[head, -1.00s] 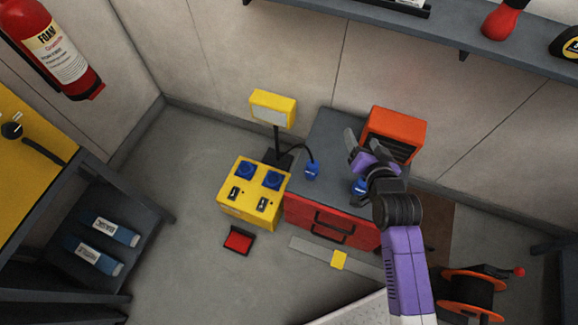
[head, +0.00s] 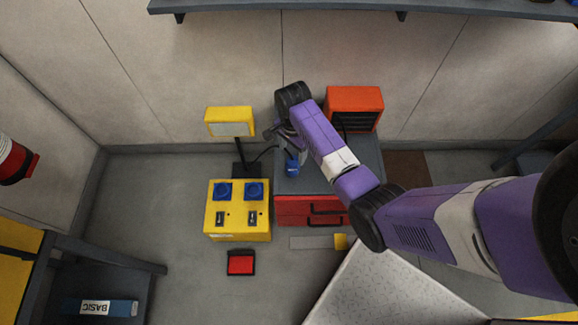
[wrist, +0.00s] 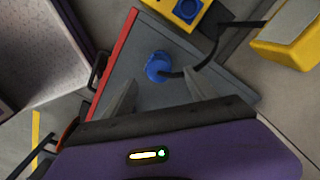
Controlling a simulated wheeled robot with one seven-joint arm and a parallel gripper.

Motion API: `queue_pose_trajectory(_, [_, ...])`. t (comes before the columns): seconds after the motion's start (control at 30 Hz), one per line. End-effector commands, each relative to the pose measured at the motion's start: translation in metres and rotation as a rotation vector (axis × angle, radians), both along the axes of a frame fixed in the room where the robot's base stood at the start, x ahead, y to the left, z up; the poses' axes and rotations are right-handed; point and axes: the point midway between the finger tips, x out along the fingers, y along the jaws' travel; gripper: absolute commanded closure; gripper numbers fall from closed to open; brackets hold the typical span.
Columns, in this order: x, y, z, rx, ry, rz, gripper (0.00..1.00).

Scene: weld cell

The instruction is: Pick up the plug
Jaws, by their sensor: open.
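A blue plug (head: 292,166) on a black cable is at the left part of the grey top of the red drawer cabinet (head: 300,212). The cable runs to the yellow work lamp (head: 230,122). In the wrist view the plug (wrist: 158,66) shows round, just beyond and between my two fingertips. My gripper (head: 284,137) is open and empty above the cabinet top, its fingers apart from the plug. A second blue plug seen earlier by the orange heater is hidden now, apparently behind my arm.
A yellow box (head: 238,222) with two blue sockets and switches stands left of the cabinet. The orange heater (head: 354,100) stands on the cabinet's back right. A red item (head: 241,262) lies on the floor in front. A grey shelf (head: 340,8) runs along the wall above.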

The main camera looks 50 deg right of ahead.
Motion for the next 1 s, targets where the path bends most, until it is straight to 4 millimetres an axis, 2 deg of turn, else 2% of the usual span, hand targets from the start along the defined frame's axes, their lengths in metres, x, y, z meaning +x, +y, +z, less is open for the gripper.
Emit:
queue_pose_trajectory(0.43, [-0.002, 0.0, -0.057, -0.001, 0.0, 0.002, 0.34])
queue_pose_trajectory(0.57, [-0.001, 0.0, -0.064, -0.001, -0.002, 0.002, 0.34])
queue_pose_trajectory(0.77, [-0.001, 0.001, -0.064, -0.001, -0.003, 0.002, 0.34])
queue_pose_trajectory(0.8, [-0.001, 0.001, -0.064, -0.001, -0.003, 0.003, 0.36])
queue_pose_trajectory(1.0, [-0.001, 0.001, -0.064, -0.001, -0.003, 0.003, 0.75])
